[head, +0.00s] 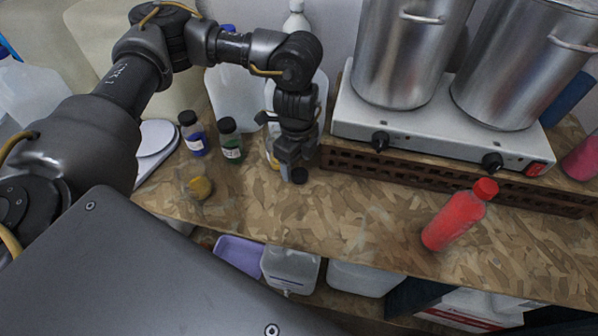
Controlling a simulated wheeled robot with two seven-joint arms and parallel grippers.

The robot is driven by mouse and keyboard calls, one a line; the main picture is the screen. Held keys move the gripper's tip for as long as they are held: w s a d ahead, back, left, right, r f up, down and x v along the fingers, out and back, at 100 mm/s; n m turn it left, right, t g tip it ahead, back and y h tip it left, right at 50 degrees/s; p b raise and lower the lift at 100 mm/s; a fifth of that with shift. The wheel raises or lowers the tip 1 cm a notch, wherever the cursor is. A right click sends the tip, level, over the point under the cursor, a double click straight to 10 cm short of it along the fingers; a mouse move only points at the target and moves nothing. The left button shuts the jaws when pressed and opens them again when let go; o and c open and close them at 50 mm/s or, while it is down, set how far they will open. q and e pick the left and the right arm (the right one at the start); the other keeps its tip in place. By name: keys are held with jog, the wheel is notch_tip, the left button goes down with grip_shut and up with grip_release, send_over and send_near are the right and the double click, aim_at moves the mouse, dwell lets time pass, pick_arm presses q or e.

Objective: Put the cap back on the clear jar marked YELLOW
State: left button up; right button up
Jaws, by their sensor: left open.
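A small clear jar with yellow contents (201,188) stands near the front left of the chipboard worktop. Its top looks open; I cannot read its label. A small black cap (300,175) lies on the worktop to the right of the jar, in front of the hot plate's wooden base. My left gripper (287,174) points down right beside the cap, at its left. It is open; I cannot tell whether a finger touches the cap. My right gripper is not in view.
A blue jar (194,137) and a green jar (230,143), both black-capped, stand behind the yellow one. A white scale (155,140) is at left. The middle front worktop is clear.

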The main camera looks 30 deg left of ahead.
aim_at(297, 173)
pick_arm(q)
jog(key=shift+f, duration=1.5)
jog(key=c, duration=1)
jog(key=shift+r, duration=0.2)
jog(key=shift+c, duration=0.2)
